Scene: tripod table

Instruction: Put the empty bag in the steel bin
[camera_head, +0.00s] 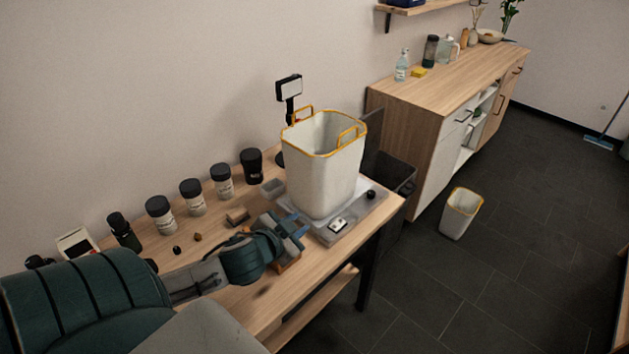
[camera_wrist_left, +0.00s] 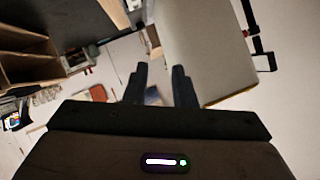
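A large white open-topped bag (camera_head: 322,178) with a yellow rim and two yellow handles stands upright on a grey scale-like plate (camera_head: 345,228) on the wooden table. A smaller white bag-like container (camera_head: 460,215) with a yellow rim stands on the floor to the right. I cannot tell from the views which one is the empty bag. My left gripper (camera_head: 296,228) is low in front of the large bag, its fingers apart and empty. In the left wrist view the gripper (camera_wrist_left: 160,85) has a pale wall, probably the large bag (camera_wrist_left: 205,50), beside it. A dark bin-like box (camera_head: 398,172) stands behind the table; its steel is not certain. My right gripper is out of view.
A display on a post (camera_head: 289,88) rises behind the bag. A wooden cabinet (camera_head: 425,105) stands beyond. The dark floor at right is mostly clear.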

